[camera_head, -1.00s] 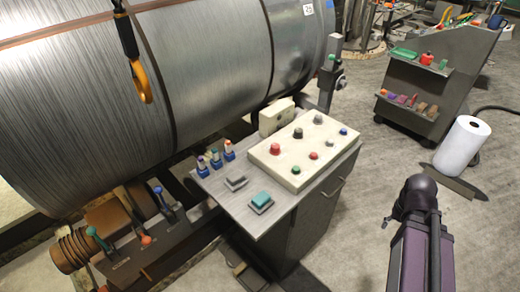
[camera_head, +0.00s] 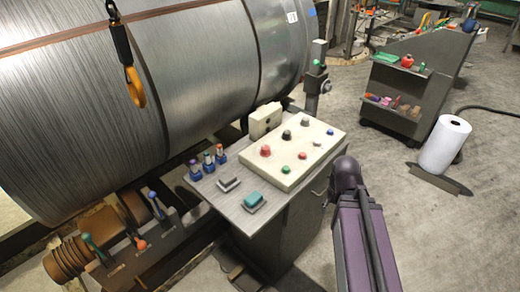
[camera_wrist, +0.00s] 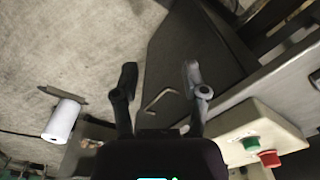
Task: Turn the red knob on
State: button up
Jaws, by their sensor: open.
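The cream control panel (camera_head: 277,175) sits on a grey cabinet in the head view. It carries a larger red knob (camera_head: 265,151) at its left and a smaller red one (camera_head: 302,155) near its middle, with black, grey, blue and green controls around them. In the wrist view, a red knob (camera_wrist: 270,158) shows beside a green button (camera_wrist: 250,143) at the lower right; I cannot tell for sure which red one it is. My gripper (camera_wrist: 160,80) is open and empty, over the cabinet's side and floor, apart from the panel. The head view does not show its fingers.
A large metal coil (camera_head: 150,90) lies behind the cabinet, with a yellow hook (camera_head: 135,88) hanging before it. Levers (camera_head: 140,243) stand at the lower left. A white roll (camera_head: 445,145) and a shelf cart (camera_head: 420,80) stand right. Floor between is clear.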

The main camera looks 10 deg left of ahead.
aim_at(265, 147)
jog(key=shift+a, duration=0.25)
jog(key=o, duration=0.4)
jog(key=shift+a, duration=0.1)
jog(key=w+a+r+n+p, duration=0.3)
jog(key=w, duration=0.2)
jog(key=w+a+r+n+p, duration=0.3)
jog(key=w, duration=0.2)
jog(key=w+a+r+n+p, duration=0.2)
jog(key=w+a+r+p, duration=0.1)
jog(key=w+a, duration=0.1)
jog(key=shift+w+n, duration=0.4)
jog(key=w+a+r+n+p, duration=0.2)
jog(key=w+a+n, duration=0.1)
jog(key=a, duration=0.1)
jog(key=w+a+r+n+p, duration=0.2)
jog(key=w+a, duration=0.1)
jog(key=a, duration=0.2)
jog(key=w+a+r+n+p, duration=0.2)
jog(key=w+a+n, duration=0.1)
jog(key=w+a, duration=0.1)
jog(key=shift+a+r+n+p, duration=0.15)
jog(key=shift+r+n+p, duration=0.15)
jog(key=shift+p, duration=0.05)
jog(key=shift+f, duration=0.15)
jog(key=f+b, duration=1.3)
jog(key=shift+w+f+b, duration=0.25)
jog(key=shift+w+b, duration=0.05)
jog(key=shift+b, duration=0.1)
